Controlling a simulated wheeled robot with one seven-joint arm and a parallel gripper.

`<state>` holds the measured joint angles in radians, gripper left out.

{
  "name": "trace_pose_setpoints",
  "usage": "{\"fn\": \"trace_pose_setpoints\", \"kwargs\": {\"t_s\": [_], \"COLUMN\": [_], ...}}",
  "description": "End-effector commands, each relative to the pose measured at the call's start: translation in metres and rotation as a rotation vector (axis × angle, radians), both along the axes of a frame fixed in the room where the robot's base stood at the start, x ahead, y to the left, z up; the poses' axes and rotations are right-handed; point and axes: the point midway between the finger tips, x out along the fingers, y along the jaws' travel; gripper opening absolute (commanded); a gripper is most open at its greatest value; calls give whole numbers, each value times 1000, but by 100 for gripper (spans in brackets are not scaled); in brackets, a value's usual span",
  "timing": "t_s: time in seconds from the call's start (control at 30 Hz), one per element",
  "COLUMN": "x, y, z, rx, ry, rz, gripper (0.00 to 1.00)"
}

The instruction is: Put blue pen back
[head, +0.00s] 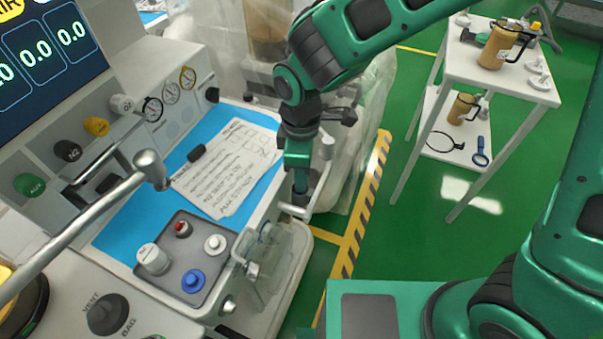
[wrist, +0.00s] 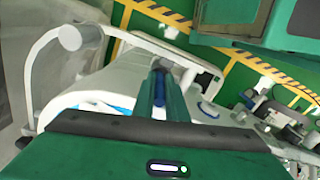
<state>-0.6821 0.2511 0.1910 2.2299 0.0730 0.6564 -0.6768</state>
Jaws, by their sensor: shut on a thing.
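My gripper (head: 299,180) points down at the right edge of the anaesthesia machine's worktop, just right of the written sheet. It is shut on the blue pen (wrist: 159,82), which shows upright in the middle of the wrist view. In the head view the pen is small and mostly hidden by the gripper, so its tip cannot be made out. The written paper sheet (head: 228,170) lies on the blue worktop (head: 130,222). A small dark object (head: 196,153) lies at the sheet's left edge.
Clear bins (head: 262,250) hang on the machine's side below my gripper. A grey tray (head: 208,285) with knobs and a metal bar (head: 85,230) stand at the front left. A white cart (head: 510,85) with gold canisters stands at the right. Green floor lies between.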

Motion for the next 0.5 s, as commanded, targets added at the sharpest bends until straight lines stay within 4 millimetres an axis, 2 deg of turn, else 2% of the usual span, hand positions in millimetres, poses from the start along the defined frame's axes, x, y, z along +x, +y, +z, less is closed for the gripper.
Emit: {"fn": "trace_pose_setpoints", "kwargs": {"t_s": [0.33,0.37,0.4,0.43,0.5], "x": [0,0,0,0,0], "y": [-1,-1,-1,-1,-1], "z": [-3,-3,-2,-2,-2], "rx": [0,0,0,0,0], "ry": [0,0,0,0,0], "rz": [-1,-1,-1,-1,-2], "gripper": [0,17,26,31,31]}}
